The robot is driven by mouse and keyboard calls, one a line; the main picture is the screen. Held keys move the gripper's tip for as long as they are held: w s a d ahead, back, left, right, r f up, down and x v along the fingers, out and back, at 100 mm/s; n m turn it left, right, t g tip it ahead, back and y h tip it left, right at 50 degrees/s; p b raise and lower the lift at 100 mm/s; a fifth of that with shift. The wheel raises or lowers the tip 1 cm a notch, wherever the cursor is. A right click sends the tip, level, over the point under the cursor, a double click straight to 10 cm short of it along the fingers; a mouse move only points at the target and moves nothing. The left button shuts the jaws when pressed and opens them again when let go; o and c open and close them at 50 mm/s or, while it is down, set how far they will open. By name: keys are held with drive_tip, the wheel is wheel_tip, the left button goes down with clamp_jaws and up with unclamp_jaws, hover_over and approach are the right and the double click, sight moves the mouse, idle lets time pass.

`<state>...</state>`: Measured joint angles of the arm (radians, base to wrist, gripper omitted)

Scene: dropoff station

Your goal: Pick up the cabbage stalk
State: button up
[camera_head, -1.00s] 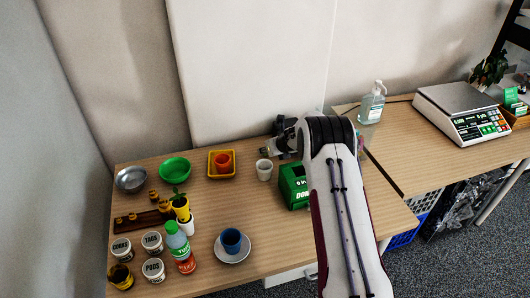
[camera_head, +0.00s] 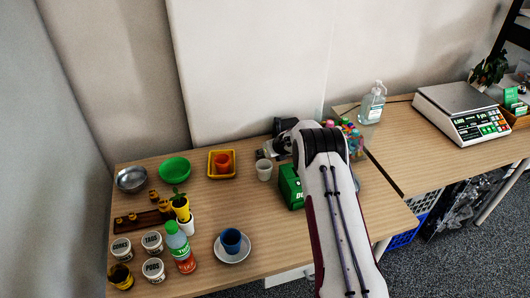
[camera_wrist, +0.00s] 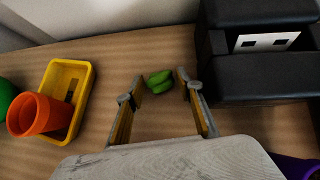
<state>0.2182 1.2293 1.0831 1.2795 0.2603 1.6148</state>
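The cabbage stalk, a small green lumpy piece (camera_wrist: 160,80), lies on the wooden table in the wrist view. My gripper (camera_wrist: 158,90) is open, with one finger on each side of the stalk. The stalk sits at about the level of the fingertips; whether they touch it I cannot tell. The stalk cannot be made out there.
An orange cup (camera_wrist: 34,117) in a yellow tray (camera_wrist: 78,66) stands left of my gripper. A dark block with a white label (camera_wrist: 265,41) is close on the right. A green box (camera_head: 289,187) and a blue cup on a saucer (camera_head: 233,258) stand nearer the front.

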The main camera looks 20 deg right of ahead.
drive_tip(key=c, duration=0.6)
drive_tip(key=shift+r, duration=0.1)
drive_tip(key=shift+r, duration=4.9)
